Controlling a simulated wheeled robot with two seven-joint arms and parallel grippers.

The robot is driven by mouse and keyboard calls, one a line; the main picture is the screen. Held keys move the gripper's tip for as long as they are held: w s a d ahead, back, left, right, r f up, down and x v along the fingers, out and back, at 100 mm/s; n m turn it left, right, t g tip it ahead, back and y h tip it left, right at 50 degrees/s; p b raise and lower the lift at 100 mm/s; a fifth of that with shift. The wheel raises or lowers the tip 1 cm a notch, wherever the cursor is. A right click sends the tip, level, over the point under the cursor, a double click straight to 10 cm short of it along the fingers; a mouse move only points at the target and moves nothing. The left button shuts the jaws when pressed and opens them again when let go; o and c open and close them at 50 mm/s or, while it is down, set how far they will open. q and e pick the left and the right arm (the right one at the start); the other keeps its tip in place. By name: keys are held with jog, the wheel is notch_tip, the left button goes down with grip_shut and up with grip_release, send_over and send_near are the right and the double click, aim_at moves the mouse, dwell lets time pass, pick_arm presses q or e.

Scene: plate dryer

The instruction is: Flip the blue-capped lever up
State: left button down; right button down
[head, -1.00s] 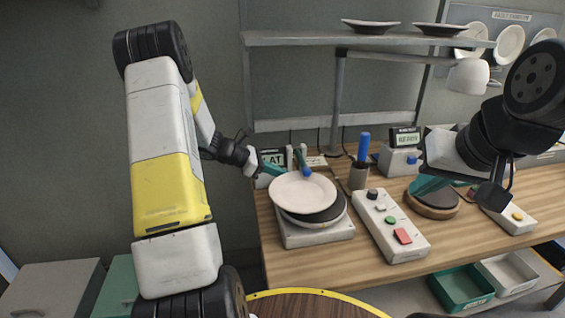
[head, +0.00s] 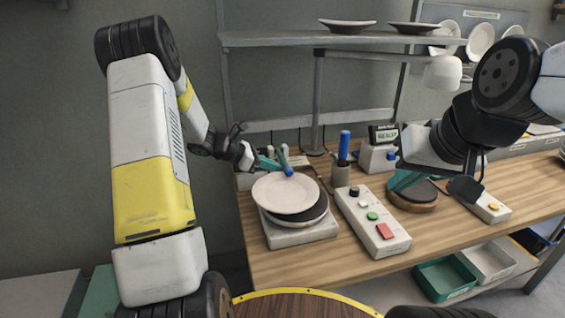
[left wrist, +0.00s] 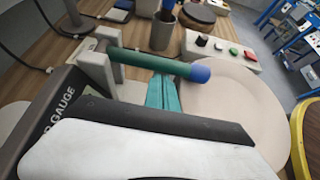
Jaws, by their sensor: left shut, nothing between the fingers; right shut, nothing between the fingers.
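The blue-capped lever (head: 286,162) stands behind the white plate (head: 287,193). In the left wrist view the lever (left wrist: 150,61) has a green rod, a blue cap at its free end and a grey bracket at its other end. Its rod slopes down towards the plate. My left gripper (head: 268,163) is shut and empty, close beside the lever. In the left wrist view its teal fingers (left wrist: 161,92) are right by the rod, which passes across them; I cannot tell whether they touch. My right gripper (head: 408,182) is shut near a round dark pad.
The white plate sits on a dark disc on a scale-like base (head: 298,237). A dark gauge box (left wrist: 62,108) stands beside the lever bracket. A cup with a blue-handled tool (head: 341,171) and a button box (head: 373,222) stand to the right. A shelf (head: 345,39) is above.

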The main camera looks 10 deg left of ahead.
aim_at(283, 161)
pick_arm(q)
jog(key=shift+r, duration=0.35)
notch_tip(283, 161, up, 3)
jog(key=n+g, duration=0.1)
jog(key=n+g+h, duration=0.1)
jog(key=shift+w+f+n, duration=0.1)
jog(key=shift+f+n, duration=0.1)
jog(key=shift+n, duration=0.1)
jog(key=shift+w+a+r+n+g+h, duration=0.4)
jog(key=shift+w+a+r, duration=0.2)
jog(key=shift+w+r, duration=0.6)
jog(key=shift+w+a+r+n+g+h, duration=0.25)
jog(key=shift+w+a+r+n+g, duration=0.25)
jog(key=shift+w+r, duration=0.7)
jog(key=shift+w+a+r+n+g+h, duration=0.45)
jog(key=shift+w+a+r, duration=0.25)
jog(key=shift+w, duration=1.1)
